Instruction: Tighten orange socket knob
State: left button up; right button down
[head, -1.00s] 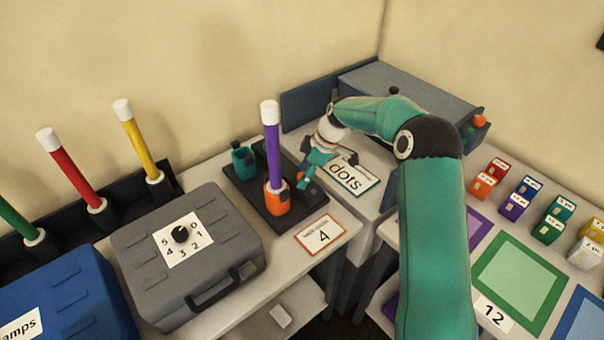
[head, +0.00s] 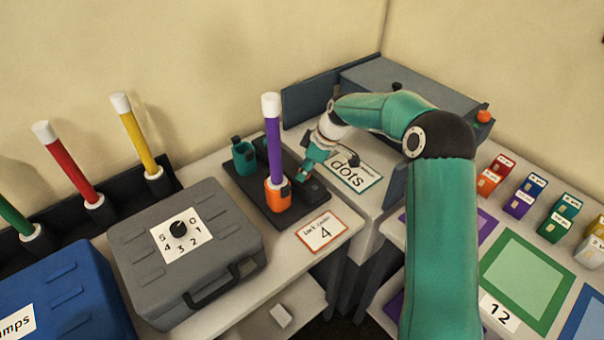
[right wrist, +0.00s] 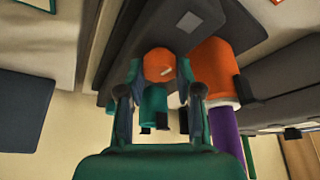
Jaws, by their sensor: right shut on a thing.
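The orange socket (head: 278,196) stands on a dark base plate (head: 262,205) and holds an upright purple tube (head: 272,140) with a white top. In the right wrist view the orange socket (right wrist: 215,68) and purple tube (right wrist: 227,130) are just right of my fingers. A round orange knob (right wrist: 158,64) shows between the fingertips of my right gripper (right wrist: 160,74), which is shut on it. In the head view this gripper (head: 306,174) is beside the orange socket, on its right, and hides the knob. My left gripper is not in view.
A teal socket (head: 244,158) stands empty on the same plate. A grey case (head: 220,228) with a numbered dial is to the left. A grey box (head: 410,88) stands behind.

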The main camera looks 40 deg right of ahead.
jog(key=m+b, duration=0.1)
jog(key=m+h+b, duration=0.1)
jog(key=shift+s+f+m, duration=0.2)
jog(key=shift+f+m, duration=0.1)
jog(key=shift+m, duration=0.1)
jog(key=m+b, duration=0.1)
jog(key=m, duration=0.1)
jog(key=m+h+b, duration=0.1)
jog(key=m+b, duration=0.1)
jog(key=shift+t+h, duration=0.3)
jog(key=shift+t, duration=0.1)
jog(key=m+h+b, duration=0.1)
jog(key=m+b, duration=0.1)
jog(key=m, duration=0.1)
jog(key=shift+a+f+m+b, duration=0.1)
jog(key=shift+a+m+b, duration=0.05)
jog(key=shift+m+b, duration=0.25)
jog(key=shift+m+h+b, duration=0.6)
jog(key=shift+m+b, duration=0.15)
jog(key=shift+m, duration=0.35)
jog(key=shift+a, duration=0.1)
jog(key=c, duration=1)
grip_release()
jog(key=shift+r, duration=0.2)
jog(key=shift+o, duration=1.1)
jog(key=shift+r, duration=0.1)
